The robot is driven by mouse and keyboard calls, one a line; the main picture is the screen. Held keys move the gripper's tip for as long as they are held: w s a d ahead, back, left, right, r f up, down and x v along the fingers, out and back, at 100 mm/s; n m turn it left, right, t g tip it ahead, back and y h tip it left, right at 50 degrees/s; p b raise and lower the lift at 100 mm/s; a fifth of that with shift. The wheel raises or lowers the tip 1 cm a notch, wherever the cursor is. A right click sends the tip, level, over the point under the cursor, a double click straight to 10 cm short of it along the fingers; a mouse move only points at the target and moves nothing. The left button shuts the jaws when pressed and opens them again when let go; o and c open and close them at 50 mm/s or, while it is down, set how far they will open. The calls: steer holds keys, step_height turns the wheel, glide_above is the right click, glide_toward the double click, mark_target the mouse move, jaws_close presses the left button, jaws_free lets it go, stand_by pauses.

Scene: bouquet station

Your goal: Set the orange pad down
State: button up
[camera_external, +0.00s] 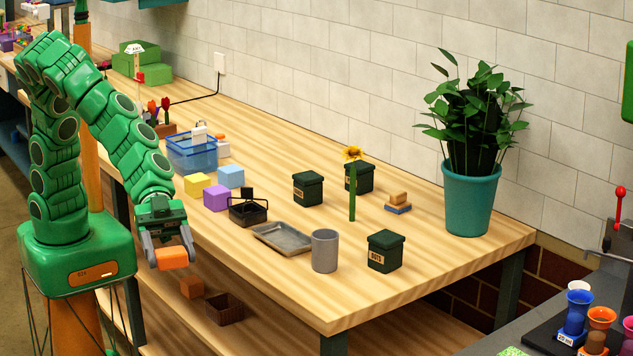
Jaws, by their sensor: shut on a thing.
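My gripper (171,257) is at the left, by the near edge of the wooden table. It is shut on the orange pad (173,257), a small orange block held level between the two grey fingers. Nothing shows directly touching the pad from below. The pad's height over the lower shelf cannot be told exactly.
The tabletop (330,300) holds a grey tray (282,237), a grey cup (324,251), a black basket (248,212), coloured blocks, dark green boxes and a potted plant (468,195). The lower shelf has an orange-brown block (192,287) and a brown basket (224,309).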

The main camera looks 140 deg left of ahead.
steer(key=shift+s+d+r, duration=0.15)
steer(key=shift+s+d, duration=0.1)
steer(key=shift+d, duration=0.25)
steer(key=s+f+n+y, duration=0.3)
steer(key=f+y, duration=0.1)
steer(key=f, duration=0.9)
steer(key=s+a+r+n+y, duration=0.2)
steer(key=a, duration=1.3)
steer(key=s+a+r+n+y, duration=0.2)
steer(key=s+a+n+y, duration=0.1)
steer(key=a, duration=1.2)
steer(key=s+a+r+n+g+y, duration=0.25)
steer(key=s+a, duration=0.55)
steer(key=a, duration=0.4)
steer(key=s+a+r+n+g+y, duration=0.1)
steer(key=s+a+r+n+y, duration=0.15)
steer(key=s+a, duration=0.75)
steer(key=shift+m+h, duration=0.4)
steer(key=shift+m, duration=0.1)
steer(key=x, duration=0.6)
steer(key=f+x, duration=0.1)
steer(key=x, duration=0.5)
steer(key=s+x, duration=0.1)
steer(key=x, duration=0.5)
steer(key=shift+a+f, duration=0.2)
steer(key=shift+f, duration=0.1)
steer(key=shift+w+a+f, duration=0.25)
steer(key=shift+f, duration=1.85)
